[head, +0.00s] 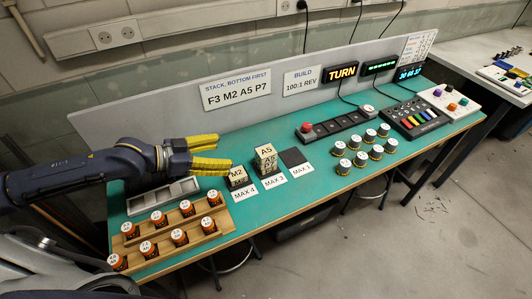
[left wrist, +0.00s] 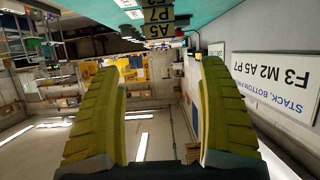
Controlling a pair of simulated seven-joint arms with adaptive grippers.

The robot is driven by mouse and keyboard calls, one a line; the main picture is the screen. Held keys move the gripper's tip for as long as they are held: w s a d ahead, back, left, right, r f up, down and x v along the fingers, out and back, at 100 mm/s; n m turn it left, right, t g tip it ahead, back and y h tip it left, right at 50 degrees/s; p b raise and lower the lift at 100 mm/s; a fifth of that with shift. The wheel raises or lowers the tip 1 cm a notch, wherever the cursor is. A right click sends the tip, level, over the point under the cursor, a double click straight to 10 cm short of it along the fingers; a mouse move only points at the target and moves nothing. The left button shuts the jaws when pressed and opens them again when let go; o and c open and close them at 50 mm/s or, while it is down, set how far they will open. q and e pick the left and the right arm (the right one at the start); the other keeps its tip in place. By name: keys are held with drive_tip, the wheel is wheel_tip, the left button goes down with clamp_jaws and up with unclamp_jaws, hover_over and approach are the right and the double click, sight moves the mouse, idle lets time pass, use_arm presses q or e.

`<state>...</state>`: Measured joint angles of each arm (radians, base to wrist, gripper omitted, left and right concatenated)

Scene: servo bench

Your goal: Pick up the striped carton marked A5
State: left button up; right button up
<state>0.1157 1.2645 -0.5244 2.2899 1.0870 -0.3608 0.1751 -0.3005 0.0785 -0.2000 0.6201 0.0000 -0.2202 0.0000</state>
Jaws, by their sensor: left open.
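The carton marked A5 (head: 265,151) is pale with dark bands and sits on top of a short stack on the bench, with a P7 carton (head: 271,168) under it. The stack also shows upside down at the top of the left wrist view, with A5 (left wrist: 160,32) and P7 (left wrist: 158,14) readable. My left gripper (head: 222,152) has yellow ribbed fingers, spread apart and empty. It is left of the stack, above the bench and apart from the A5 carton. In the left wrist view nothing is between its fingers (left wrist: 162,75). My right gripper is not in view.
An M2 carton (head: 237,178) stands left of the stack. A dark empty pad (head: 292,157) lies to its right. A wooden rack (head: 150,248) of orange-bodied parts is in front, a grey tray (head: 162,195) behind it. A sign panel (head: 130,117) rises behind; round knobs (head: 360,159) stand right.

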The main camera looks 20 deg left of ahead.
use_arm(q)
approach(264, 151)
drive_tip(key=x, duration=0.4)
drive_tip(key=shift+x, duration=3.7)
drive_tip(key=shift+c, duration=0.2)
drive_tip(key=c, duration=1.2)
